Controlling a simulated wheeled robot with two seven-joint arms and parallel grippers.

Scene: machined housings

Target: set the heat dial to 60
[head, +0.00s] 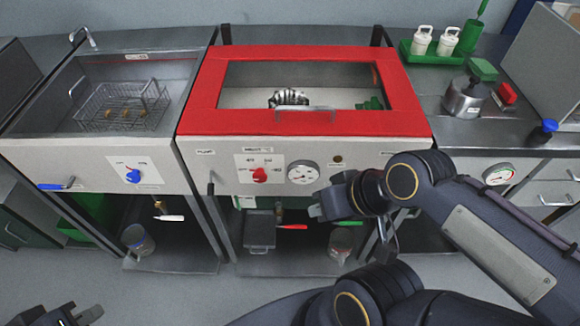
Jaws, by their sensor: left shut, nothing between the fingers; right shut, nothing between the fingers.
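The heat dial is a red knob (260,175) on a white scale plate on the front panel of the red-framed machine (205,95). Its scale figures are too small to read surely, and I cannot tell its exact setting. My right gripper (317,212) is shut and empty. It appears below and right of the red knob, under a round gauge (303,172), apart from the knob. My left gripper (80,316) is shut and empty at the bottom left edge, far from the dial and partly cut off by the frame.
A blue knob (133,176) is on the left sink unit, with a wire basket (122,105) in its basin. A small lever (211,184) stands left of the red knob's plate. A red-handled tool (291,227) lies below the panel. The floor in front is clear.

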